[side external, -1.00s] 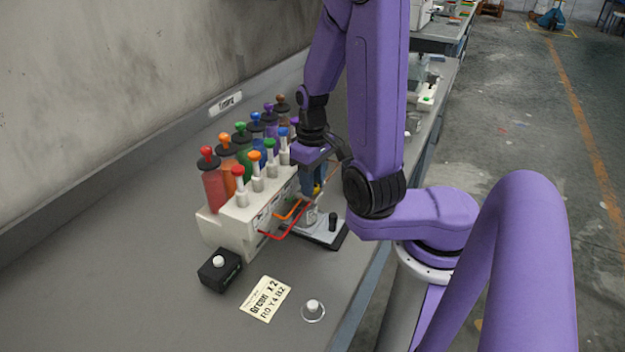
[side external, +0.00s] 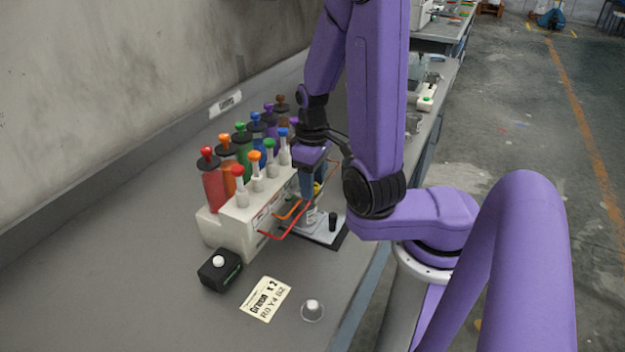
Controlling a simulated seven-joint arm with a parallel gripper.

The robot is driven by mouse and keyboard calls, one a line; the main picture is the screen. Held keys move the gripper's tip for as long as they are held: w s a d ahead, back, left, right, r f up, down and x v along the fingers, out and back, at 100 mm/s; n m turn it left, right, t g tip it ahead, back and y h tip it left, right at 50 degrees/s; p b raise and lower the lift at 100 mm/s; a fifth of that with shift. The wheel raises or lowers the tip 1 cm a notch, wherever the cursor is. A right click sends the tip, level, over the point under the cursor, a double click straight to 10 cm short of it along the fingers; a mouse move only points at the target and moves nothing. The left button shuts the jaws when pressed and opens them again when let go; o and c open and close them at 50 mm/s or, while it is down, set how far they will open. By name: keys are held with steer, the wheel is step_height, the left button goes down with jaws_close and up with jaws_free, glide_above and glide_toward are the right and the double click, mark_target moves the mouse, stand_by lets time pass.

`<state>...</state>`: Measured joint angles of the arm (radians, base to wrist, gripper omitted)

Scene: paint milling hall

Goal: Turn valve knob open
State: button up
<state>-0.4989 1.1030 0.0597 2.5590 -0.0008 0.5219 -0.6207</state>
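A white dispenser block (side external: 228,238) on the bench carries a back row of coloured cylinders and a front row of coloured valve knobs. Red and orange tubes (side external: 290,228) stick out of the block's front. My gripper (side external: 312,188) points down at the block's front, right of the blue knob. Its fingertips are mostly hidden near a yellow part, so I cannot tell whether it holds anything.
A black box with a white button (side external: 219,262) stands at the block's near end. A card reading "Green x 2" (side external: 266,299) and a small clear item with a white cap (side external: 312,309) lie in front. A white stand on a dark base (side external: 330,235) sits below my gripper.

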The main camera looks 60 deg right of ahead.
steer(key=shift+o, duration=0.3)
step_height(320, 180, up, 18)
steer(key=shift+f, duration=0.25)
stand_by(0.4)
steer(key=shift+w+a+f+n, duration=0.9)
steer(key=shift+a+f+n, duration=1.85)
steer(key=shift+a+n, duration=0.85)
steer(key=s+a+f+n, duration=0.1)
steer(key=s+f+n, duration=0.1)
steer(key=s, duration=0.5)
steer(key=s+a+f+n, duration=0.2)
steer(key=s+n, duration=0.1)
steer(key=s, duration=0.3)
steer(key=shift+s, duration=0.4)
